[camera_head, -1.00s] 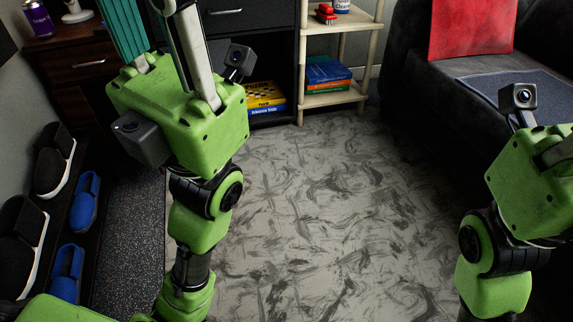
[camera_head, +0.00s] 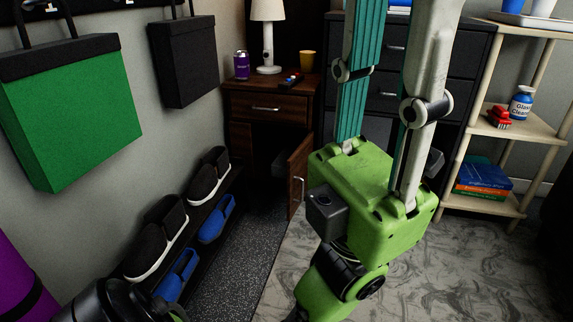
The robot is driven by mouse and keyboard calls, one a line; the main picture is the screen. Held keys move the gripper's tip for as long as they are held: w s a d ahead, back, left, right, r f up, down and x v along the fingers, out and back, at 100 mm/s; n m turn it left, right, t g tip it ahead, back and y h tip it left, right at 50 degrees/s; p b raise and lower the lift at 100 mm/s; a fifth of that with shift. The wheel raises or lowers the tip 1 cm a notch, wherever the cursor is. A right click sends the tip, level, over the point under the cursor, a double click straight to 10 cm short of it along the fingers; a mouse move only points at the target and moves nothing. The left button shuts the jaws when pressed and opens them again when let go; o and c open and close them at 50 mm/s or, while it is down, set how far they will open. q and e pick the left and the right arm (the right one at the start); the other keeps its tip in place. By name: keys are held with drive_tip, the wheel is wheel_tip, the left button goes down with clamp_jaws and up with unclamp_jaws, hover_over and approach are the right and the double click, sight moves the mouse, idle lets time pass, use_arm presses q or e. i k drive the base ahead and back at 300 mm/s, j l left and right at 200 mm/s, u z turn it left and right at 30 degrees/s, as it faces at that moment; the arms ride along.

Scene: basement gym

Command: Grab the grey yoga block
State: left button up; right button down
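I cannot make out a grey yoga block for certain. A dim greyish shape (camera_head: 283,160) shows inside the lower compartment of the brown nightstand (camera_head: 272,100); it is too dark to tell what it is. The nightstand's small door (camera_head: 299,175) stands open.
A low rack holds black shoes (camera_head: 158,235) and blue slippers (camera_head: 216,219) along the left wall. Green (camera_head: 70,115) and black (camera_head: 183,62) bags hang above. A purple can (camera_head: 242,66), lamp (camera_head: 267,35) and yellow cup (camera_head: 307,61) stand on the nightstand. Shelves (camera_head: 485,200) stand right.

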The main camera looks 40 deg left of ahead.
sight(278, 167)
drive_tip(key=u, duration=1.45)
